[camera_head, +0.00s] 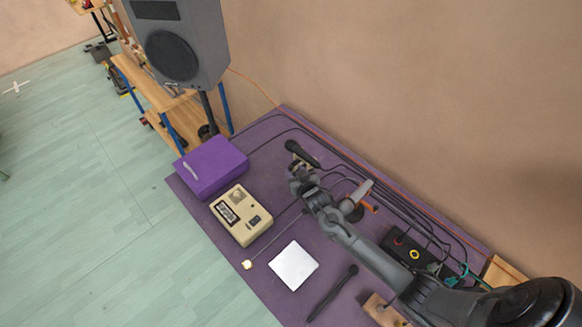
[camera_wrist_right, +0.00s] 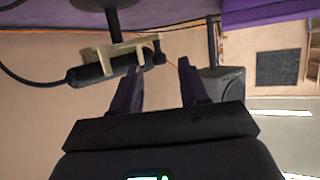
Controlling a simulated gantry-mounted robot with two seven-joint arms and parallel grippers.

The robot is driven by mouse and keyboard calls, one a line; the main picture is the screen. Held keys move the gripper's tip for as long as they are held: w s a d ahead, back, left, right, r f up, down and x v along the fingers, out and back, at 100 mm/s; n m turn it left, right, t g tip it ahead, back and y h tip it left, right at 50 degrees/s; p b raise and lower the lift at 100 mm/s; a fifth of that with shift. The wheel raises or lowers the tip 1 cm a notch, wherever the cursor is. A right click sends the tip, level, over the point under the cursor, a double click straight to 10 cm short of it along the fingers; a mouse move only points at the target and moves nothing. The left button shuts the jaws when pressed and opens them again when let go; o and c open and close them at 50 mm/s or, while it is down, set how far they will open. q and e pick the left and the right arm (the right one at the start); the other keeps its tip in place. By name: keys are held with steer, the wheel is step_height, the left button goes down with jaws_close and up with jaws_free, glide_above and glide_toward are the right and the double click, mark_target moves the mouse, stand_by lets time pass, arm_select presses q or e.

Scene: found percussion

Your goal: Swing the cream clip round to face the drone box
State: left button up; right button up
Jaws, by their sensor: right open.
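The cream clip (camera_wrist_right: 122,50) shows large in the right wrist view, around a black microphone (camera_wrist_right: 88,74) and beneath a dark mount. A dark knob (camera_wrist_right: 158,55) sits at its right end. My right gripper (camera_wrist_right: 160,66) is open, its fingertips at the knob; contact cannot be told. In the head view the microphone (camera_head: 302,153) is just beyond my right gripper (camera_head: 300,172), which hides most of the clip. A cream box with a panel (camera_head: 252,229) and a purple box (camera_head: 213,165) stand to the left; which is the drone box is unclear. My left gripper is not in view.
A white square pad (camera_head: 294,265), a black stick (camera_head: 333,293) and a thin beater (camera_head: 247,264) lie on the purple table (camera_head: 255,281). Cables and a black pedal box (camera_head: 409,251) lie along the wall side. A speaker (camera_head: 183,45) stands beyond the table.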

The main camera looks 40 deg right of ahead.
mark_target(292, 168)
steer(key=shift+b+x, duration=0.3)
steer(key=shift+x, duration=2)
jaws_close()
